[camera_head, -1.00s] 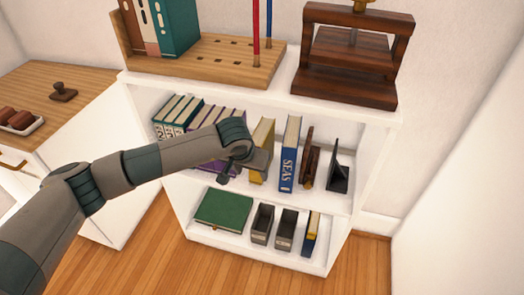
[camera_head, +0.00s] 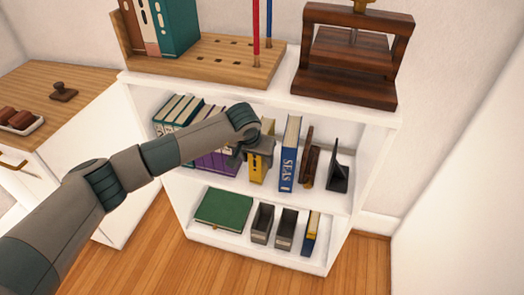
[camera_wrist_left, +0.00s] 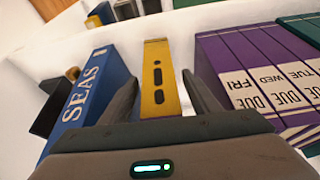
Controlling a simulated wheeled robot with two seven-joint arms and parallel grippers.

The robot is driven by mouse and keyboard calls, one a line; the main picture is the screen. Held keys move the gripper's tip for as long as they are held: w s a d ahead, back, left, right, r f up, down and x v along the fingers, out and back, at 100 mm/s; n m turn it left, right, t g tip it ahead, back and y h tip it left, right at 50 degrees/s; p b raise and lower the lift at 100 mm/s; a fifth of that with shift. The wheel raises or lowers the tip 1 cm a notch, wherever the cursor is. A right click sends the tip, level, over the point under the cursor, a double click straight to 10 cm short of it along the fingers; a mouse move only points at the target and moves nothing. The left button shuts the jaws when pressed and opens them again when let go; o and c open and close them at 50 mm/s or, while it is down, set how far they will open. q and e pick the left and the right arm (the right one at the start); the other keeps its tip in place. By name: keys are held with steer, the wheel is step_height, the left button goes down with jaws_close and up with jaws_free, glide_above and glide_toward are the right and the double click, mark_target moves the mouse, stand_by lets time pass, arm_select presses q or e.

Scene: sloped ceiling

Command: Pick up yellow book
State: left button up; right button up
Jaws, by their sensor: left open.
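The yellow book (camera_head: 257,172) stands upright on the middle shelf, between the purple books and the blue SEAS book. My left gripper (camera_head: 258,148) is in front of it and hides part of its spine in the head view. In the left wrist view the yellow book (camera_wrist_left: 160,58) shows its spine with dark marks. The open fingers of my left gripper (camera_wrist_left: 160,80) are on either side of the spine, with a visible gap on each side. My right gripper is not in view.
The blue SEAS book (camera_head: 290,155) stands close on one side, the purple books (camera_head: 217,162) on the other. A black bookend (camera_head: 338,177) is further right. The white shelf above (camera_head: 270,92) bears a wooden rack and a press. Bins and a green book (camera_head: 223,207) are below.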

arm_select(q)
steer(key=shift+w+d+f, duration=0.15)
steer(key=shift+w+f, duration=0.25)
steer(key=shift+f, duration=0.15)
jaws_close()
steer(key=shift+r, duration=0.1)
